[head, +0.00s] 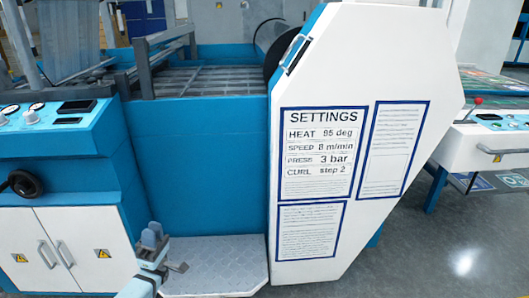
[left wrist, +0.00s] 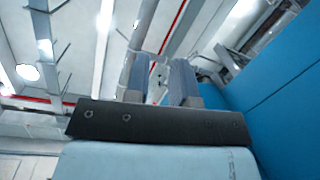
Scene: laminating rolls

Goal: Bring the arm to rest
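My left gripper (head: 152,234) shows low in the head view, in front of the blue machine's lower body and over the left end of the grey tread-plate step. Its two fingers point up. In the left wrist view the fingers of this gripper (left wrist: 160,70) stand apart with a clear gap and nothing between them. Behind them are ceiling beams and lamps. My right gripper is in neither view.
The blue machine (head: 195,150) fills the left and middle. Its white side panel (head: 380,75) carries a settings sheet (head: 323,153). The tread-plate step (head: 222,262) juts out low. A white cabinet (head: 70,240) stands left. Grey floor (head: 420,255) is clear at right.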

